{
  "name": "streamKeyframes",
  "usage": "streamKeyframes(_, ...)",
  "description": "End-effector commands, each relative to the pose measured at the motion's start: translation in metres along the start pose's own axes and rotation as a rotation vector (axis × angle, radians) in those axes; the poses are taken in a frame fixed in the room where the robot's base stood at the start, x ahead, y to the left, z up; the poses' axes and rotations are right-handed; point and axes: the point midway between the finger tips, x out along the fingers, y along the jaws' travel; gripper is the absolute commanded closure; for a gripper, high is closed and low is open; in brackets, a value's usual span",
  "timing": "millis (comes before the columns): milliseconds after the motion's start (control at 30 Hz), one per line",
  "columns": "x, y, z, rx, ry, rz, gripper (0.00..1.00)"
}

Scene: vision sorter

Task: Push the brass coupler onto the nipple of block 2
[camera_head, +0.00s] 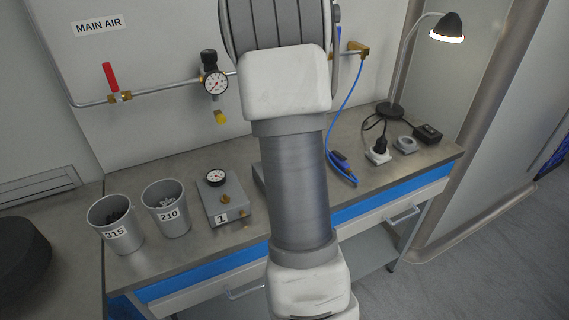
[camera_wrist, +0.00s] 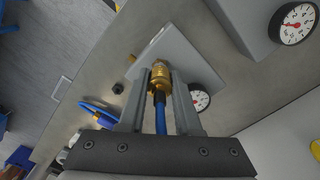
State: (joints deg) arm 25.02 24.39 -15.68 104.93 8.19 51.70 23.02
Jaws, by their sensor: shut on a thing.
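In the wrist view my gripper (camera_wrist: 160,80) is shut on the brass coupler (camera_wrist: 160,70), with a blue hose (camera_wrist: 160,118) running back from it between the fingers. The coupler's front end is at the face of a grey block (camera_wrist: 182,50) with a round gauge (camera_wrist: 200,100). No number shows on this block; it fits block 2, beside block 1. The nipple is hidden by the coupler, so I cannot tell whether the coupler is seated on it. In the head view my arm covers the gripper, the coupler and most of this block.
Block 1 (camera_head: 228,198) stands left of my arm, with two grey cups, marked 210 (camera_head: 168,222) and 315 (camera_head: 118,238), further left. The wall pipe runs behind.

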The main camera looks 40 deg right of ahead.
Motion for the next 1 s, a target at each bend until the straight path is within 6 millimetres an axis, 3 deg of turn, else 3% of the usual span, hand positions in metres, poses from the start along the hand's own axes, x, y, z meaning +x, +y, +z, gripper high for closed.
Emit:
streamKeyframes(133,0.001,0.0,0.001,0.0,-0.002,0.001,1.0)
streamKeyframes(167,0.001,0.0,0.001,0.0,-0.002,0.001,0.64)
streamKeyframes(333,0.001,0.0,0.0,0.0,-0.002,0.001,0.33)
streamKeyframes(733,-0.007,0.0,0.0,0.0,0.0,0.0,0.33)
streamKeyframes(867,-0.027,-0.001,0.0,-0.001,0.001,-0.001,0.33)
streamKeyframes(1000,-0.061,-0.001,0.0,-0.001,0.003,-0.002,0.33)
